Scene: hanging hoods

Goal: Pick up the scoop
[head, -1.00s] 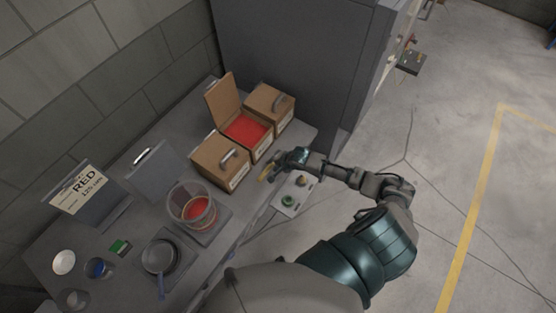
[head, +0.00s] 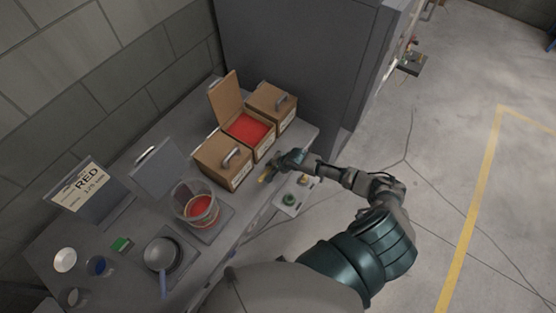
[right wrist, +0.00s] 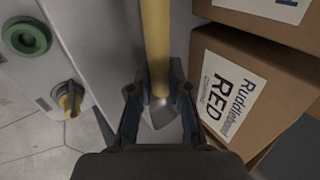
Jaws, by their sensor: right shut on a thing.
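The scoop has a yellow handle and a grey metal part. In the right wrist view its handle (right wrist: 155,40) runs up from between my fingers, and the metal part (right wrist: 163,112) shows just below them. My right gripper (right wrist: 160,82) is shut on the scoop. In the head view my right gripper (head: 274,170) is at the table's right edge, in front of the cardboard boxes, and a bit of the yellow scoop (head: 264,178) shows at its tip. I cannot tell whether the scoop touches the table. My left gripper is not in view.
Cardboard boxes stand behind the gripper; the middle open box (head: 247,130) holds red material. A clear container (head: 197,205) stands left of it, and a round pan (head: 161,254) nearer. A control panel with a green button (head: 289,199) is close below the gripper.

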